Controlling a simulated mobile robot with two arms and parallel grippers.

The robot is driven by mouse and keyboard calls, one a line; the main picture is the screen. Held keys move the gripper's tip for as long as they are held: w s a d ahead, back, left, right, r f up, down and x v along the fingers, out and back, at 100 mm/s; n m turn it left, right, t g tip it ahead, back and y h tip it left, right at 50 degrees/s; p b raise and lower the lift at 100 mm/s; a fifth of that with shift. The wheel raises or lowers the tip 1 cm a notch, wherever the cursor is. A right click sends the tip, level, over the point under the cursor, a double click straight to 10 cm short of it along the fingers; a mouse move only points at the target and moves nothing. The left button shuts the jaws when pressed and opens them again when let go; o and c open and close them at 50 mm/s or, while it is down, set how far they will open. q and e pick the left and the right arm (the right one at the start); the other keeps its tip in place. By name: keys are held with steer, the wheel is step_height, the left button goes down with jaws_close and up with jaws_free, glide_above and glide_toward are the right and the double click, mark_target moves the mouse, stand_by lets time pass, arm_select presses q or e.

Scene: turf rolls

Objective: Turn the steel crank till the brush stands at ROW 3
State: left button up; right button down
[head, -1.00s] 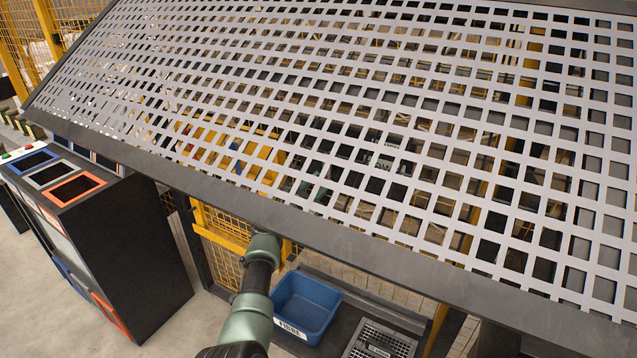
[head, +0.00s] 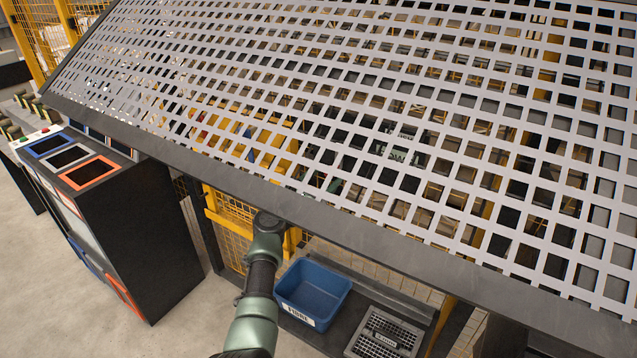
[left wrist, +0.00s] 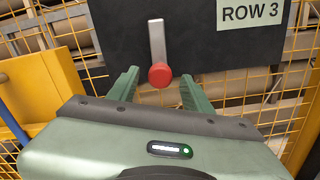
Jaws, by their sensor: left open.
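The steel crank (left wrist: 156,42) is a pale flat bar on a dark panel in the left wrist view. It hangs straight down, with a red knob (left wrist: 160,75) at its lower end. My left gripper (left wrist: 160,86) is open, its green fingers pointing at the panel, one on each side of the knob. I cannot tell whether they touch it. A ROW 3 sign (left wrist: 250,12) is at the panel's upper right. In the head view my left arm reaches under the slatted screen's edge, and its gripper is hidden there. I cannot make out the brush. My right gripper is out of view.
A large perforated grey screen (head: 350,238) slopes above the arm. Below it are a blue bin (head: 313,290) and a grey grated tray (head: 385,333). A black cabinet with coloured slots (head: 140,240) stands left. Yellow mesh fencing (left wrist: 75,25) lies behind the panel.

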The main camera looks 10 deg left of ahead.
arm_select(q)
steer(key=shift+v, duration=2.3)
